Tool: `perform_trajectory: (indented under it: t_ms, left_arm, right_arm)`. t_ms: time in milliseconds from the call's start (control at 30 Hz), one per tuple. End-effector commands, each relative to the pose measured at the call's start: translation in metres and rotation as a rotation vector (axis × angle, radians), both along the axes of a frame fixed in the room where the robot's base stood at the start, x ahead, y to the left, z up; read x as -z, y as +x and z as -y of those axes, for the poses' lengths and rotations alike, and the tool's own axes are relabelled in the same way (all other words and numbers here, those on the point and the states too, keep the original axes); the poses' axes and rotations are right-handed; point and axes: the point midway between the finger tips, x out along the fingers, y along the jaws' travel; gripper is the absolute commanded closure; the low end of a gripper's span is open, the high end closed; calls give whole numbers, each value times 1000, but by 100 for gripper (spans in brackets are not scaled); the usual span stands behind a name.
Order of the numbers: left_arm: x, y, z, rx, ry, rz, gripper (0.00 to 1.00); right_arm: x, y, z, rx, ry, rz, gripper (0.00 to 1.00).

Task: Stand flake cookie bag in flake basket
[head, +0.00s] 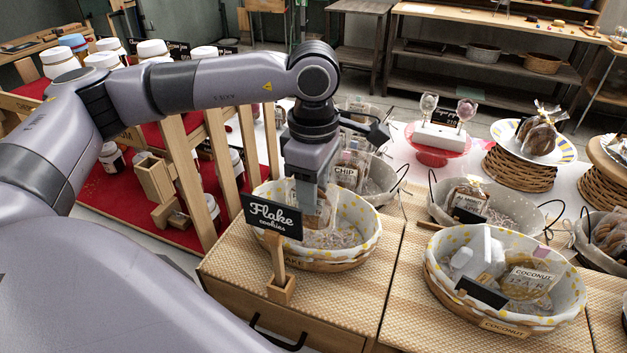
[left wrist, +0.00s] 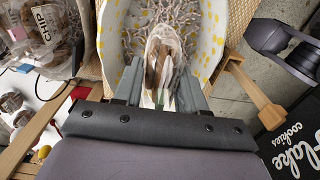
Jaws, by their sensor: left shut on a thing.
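The flake cookie bag (head: 322,215), a clear bag with brown cookies, is held upright by my left gripper (head: 305,195). The gripper points down from above, shut on the bag's top. The bag is over the inside of the flake basket (head: 366,236), which has a white liner with yellow dots and paper shreds. In the left wrist view the bag (left wrist: 163,58) is between the two fingers, with the liner (left wrist: 209,42) around it. I cannot tell whether its bottom touches the shreds. My right gripper is not in view.
A black "Flake cookies" sign (head: 272,216) on a wooden stand is in front of the basket. The chip basket (head: 384,182) is behind, and the coconut basket (head: 560,306) is to the right. A wooden rack (head: 187,180) with jars is at left.

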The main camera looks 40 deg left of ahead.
Motion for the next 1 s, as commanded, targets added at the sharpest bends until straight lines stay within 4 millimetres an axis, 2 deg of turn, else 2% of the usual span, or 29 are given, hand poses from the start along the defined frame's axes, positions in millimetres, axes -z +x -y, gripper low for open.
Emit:
perform_trajectory:
  t_ms: [33, 200, 1000]
  left_arm:
    - [7, 0, 0, 0, 0, 1, 74]
    - [14, 0, 0, 0, -1, 2, 74]
    - [21, 0, 0, 0, -1, 1, 74]
  right_arm:
    - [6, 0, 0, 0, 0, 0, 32]
    - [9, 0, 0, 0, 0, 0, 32]
    - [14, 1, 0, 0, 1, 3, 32]
